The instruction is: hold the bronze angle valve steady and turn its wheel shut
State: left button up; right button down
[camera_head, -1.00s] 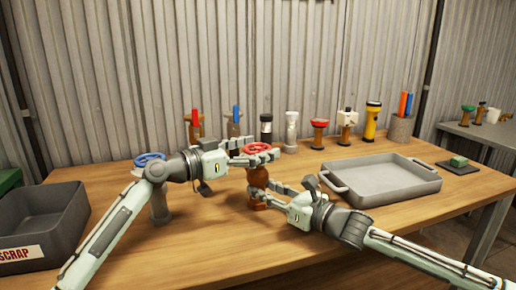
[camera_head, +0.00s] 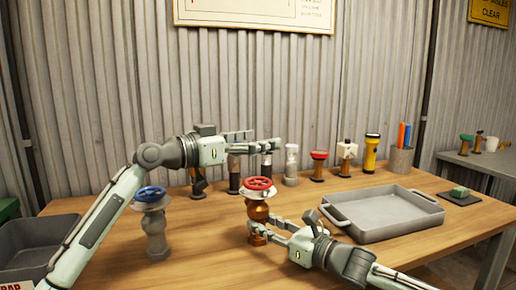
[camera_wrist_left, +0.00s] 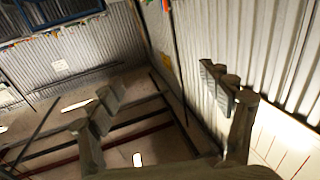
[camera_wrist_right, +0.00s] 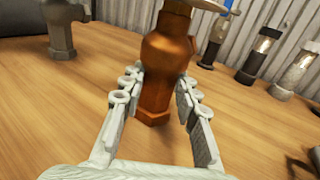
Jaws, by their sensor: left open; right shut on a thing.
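The bronze angle valve (camera_head: 258,213) stands upright on the table, with its red wheel (camera_head: 259,184) on top. In the right wrist view its bronze body (camera_wrist_right: 168,65) stands between the fingers, and the wheel is cut off above. My right gripper (camera_head: 264,230) is shut on the lower body. My left gripper (camera_head: 262,143) is open and empty, above the red wheel and clear of it. In the left wrist view its fingers (camera_wrist_left: 170,105) are apart, with only walls and ceiling beyond.
A grey valve with a blue wheel (camera_head: 150,194) stands to the left, below my left arm. A grey scrap bin (camera_head: 35,238) is at far left. An empty grey tray (camera_head: 385,218) lies to the right. Several fittings and a yellow flashlight (camera_head: 370,153) line the back.

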aim_at(266, 178)
pick_arm(q)
jog(key=shift+s+d+f, duration=0.1)
jog(key=shift+s+f, duration=0.1)
jog(key=shift+f, duration=0.1)
jog(key=s+a+f+n+t+y, duration=0.45)
jog(key=s+a+f, duration=0.25)
jog(key=s+f, duration=0.25)
jog(key=shift+y, duration=0.25)
jog(key=x, duration=1.2)
jog(key=shift+d, duration=0.15)
jog(key=c, duration=1.2)
jog(key=shift+m, duration=0.25)
